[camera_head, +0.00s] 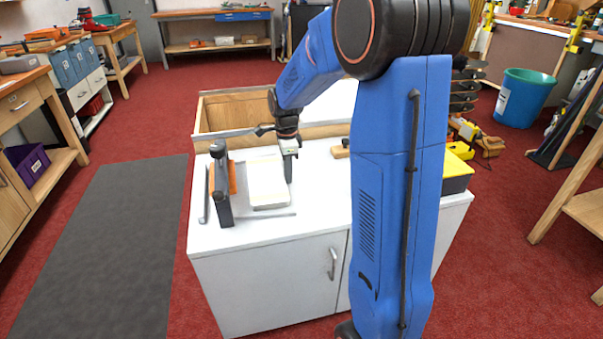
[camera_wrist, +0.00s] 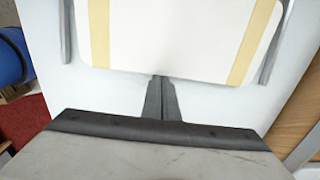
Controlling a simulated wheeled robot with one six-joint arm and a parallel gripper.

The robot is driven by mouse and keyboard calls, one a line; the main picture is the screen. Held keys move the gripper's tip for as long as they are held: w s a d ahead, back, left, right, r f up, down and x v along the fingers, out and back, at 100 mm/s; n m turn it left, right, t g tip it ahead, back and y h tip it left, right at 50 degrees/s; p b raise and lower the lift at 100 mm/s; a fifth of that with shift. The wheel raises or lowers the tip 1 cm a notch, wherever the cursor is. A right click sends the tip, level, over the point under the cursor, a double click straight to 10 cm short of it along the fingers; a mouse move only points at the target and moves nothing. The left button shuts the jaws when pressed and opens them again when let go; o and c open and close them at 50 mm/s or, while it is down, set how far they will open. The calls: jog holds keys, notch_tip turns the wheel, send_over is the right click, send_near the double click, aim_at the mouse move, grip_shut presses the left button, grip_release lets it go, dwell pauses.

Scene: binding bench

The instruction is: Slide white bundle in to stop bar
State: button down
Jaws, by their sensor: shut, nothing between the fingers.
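The white bundle (camera_head: 268,186) lies flat on the white bench top, with tan strips near two edges; in the wrist view the bundle (camera_wrist: 170,30) fills the top middle. My gripper (camera_head: 289,180) points down at the bundle's right side. In the wrist view my gripper (camera_wrist: 159,82) has its fingers together and empty, right at the bundle's near edge; I cannot tell whether they touch it. A black upright tool (camera_head: 221,190) with an orange part (camera_head: 232,178) stands left of the bundle. A thin dark bar (camera_head: 204,195) lies farther left; I cannot tell which part is the stop bar.
A thin grey bar (camera_head: 265,216) runs along the bundle's front side. In the wrist view, bars flank the bundle at left (camera_wrist: 66,30) and right (camera_wrist: 276,45). A wooden tray (camera_head: 222,115) is behind. A yellow and black box (camera_head: 457,175) stands at the bench's right end.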

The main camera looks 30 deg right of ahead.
aim_at(247, 189)
jog(key=w+a, duration=0.1)
jog(key=a, duration=0.3)
jog(key=w+a, duration=0.2)
jog(key=a, duration=0.3)
jog(key=w+a, duration=0.1)
jog(key=a, duration=0.3)
jog(key=shift+w+a, duration=0.15)
